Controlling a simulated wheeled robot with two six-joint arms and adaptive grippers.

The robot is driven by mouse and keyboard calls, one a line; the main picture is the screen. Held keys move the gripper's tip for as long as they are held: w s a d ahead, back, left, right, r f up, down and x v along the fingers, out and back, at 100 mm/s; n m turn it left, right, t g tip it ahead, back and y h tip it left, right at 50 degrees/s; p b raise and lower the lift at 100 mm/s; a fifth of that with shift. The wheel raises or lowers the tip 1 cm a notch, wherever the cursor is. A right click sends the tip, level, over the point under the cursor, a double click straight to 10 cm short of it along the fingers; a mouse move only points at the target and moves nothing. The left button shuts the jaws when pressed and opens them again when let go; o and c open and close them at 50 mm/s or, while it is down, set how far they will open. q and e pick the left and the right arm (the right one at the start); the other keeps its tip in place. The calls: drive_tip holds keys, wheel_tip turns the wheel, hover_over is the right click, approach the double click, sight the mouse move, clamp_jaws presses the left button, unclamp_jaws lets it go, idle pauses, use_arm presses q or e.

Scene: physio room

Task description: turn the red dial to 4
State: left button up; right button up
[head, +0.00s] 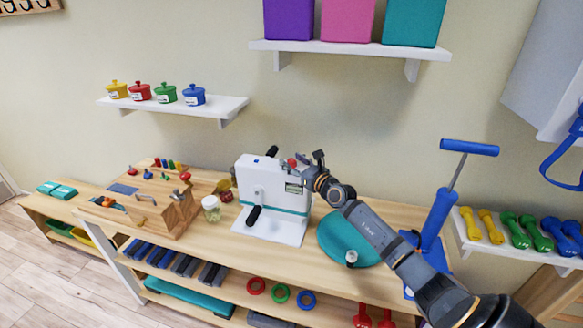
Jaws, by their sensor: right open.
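A white machine (262,180) with a teal stripe stands upright on the wooden bench. A small red part (292,162), which looks like the red dial, shows at its upper right. Its numbers and pointer are too small to read. My right gripper (306,162) is open beside the machine's upper right side, close to the red part. I cannot tell whether they touch. The gripper partly covers that side of the machine. My left gripper is not in view.
A wooden board (150,203) with pegs and small red knobs stands left of the machine, with a glass jar (211,208) between them. A teal rounded object (340,238) lies under my right forearm. A blue pump-like device (437,215) stands at the right.

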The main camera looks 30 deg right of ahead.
drive_tip(key=shift+w, duration=0.45)
drive_tip(key=shift+c, duration=0.3)
clamp_jaws()
drive_tip(key=shift+r+p, duration=0.2)
drive_tip(key=shift+p, duration=0.1)
drive_tip(key=m+h+p, duration=0.1)
drive_tip(key=h+p, duration=0.1)
drive_tip(key=p, duration=0.4)
drive_tip(key=shift+r+p, duration=0.3)
drive_tip(key=shift+r, duration=0.1)
drive_tip(key=shift+f+p, duration=0.3)
drive_tip(key=shift+p, duration=0.15)
drive_tip(key=shift+f+m+h, duration=0.15)
drive_tip(key=shift+m+h, duration=0.15)
drive_tip(key=shift+o, duration=0.3)
unclamp_jaws()
